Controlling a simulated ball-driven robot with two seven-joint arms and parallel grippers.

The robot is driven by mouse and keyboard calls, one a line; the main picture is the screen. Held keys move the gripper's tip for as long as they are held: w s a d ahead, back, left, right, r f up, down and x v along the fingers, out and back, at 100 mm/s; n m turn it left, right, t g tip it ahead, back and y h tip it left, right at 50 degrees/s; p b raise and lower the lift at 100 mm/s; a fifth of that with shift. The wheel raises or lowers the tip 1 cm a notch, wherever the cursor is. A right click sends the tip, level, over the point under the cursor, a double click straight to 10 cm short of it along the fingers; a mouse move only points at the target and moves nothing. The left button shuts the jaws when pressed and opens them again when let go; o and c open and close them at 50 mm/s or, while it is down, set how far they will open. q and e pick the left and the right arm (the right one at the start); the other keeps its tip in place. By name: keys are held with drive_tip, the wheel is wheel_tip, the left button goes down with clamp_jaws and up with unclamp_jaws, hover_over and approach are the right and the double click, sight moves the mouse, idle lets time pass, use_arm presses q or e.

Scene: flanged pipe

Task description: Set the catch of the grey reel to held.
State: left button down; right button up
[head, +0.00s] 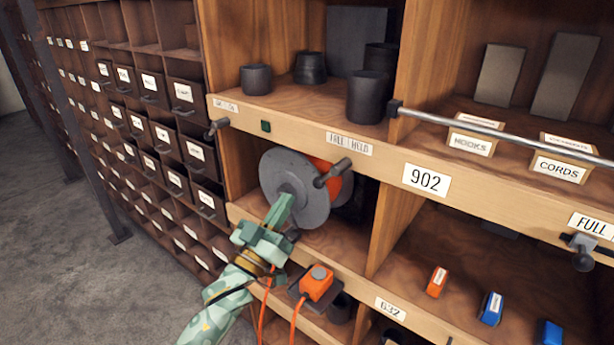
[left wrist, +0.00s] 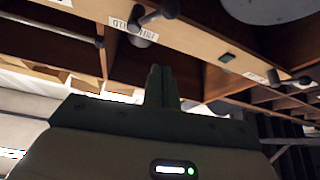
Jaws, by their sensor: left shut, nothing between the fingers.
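The grey reel (head: 290,185) sits in the cubby under the FREE/HELD label (head: 349,145), with orange showing behind its disc. A dark catch lever (head: 333,172) stands out below that label, in front of the reel's right side. I cannot tell for certain which word it points to. My left gripper (head: 284,203) is shut and empty, in front of the reel's lower part, left of and below the lever. In the left wrist view the shut fingers (left wrist: 160,86) stand apart from the lever (left wrist: 158,14) and the label (left wrist: 127,26). My right gripper is not in view.
Another dark lever (head: 217,126) is on the ledge at left, near a green square (head: 265,126). An orange box (head: 317,282) with cords stands on the shelf below. A metal rail (head: 500,130) crosses at right. Dark cups (head: 368,97) stand above.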

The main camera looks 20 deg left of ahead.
sight(332, 174)
use_arm(q)
drive_tip(key=shift+w+a, duration=0.1)
drive_tip(key=p+x, duration=0.2)
drive_tip(key=x, duration=0.8)
drive_tip(key=shift+w+d+f, duration=0.1)
drive_tip(key=shift+d+f, duration=0.1)
drive_tip(key=shift+f, duration=0.75)
drive_tip(key=shift+w+d+f, duration=0.1)
drive_tip(key=shift+d+f, duration=0.15)
drive_tip(key=shift+f, duration=0.7)
drive_tip(key=shift+a, duration=0.15)
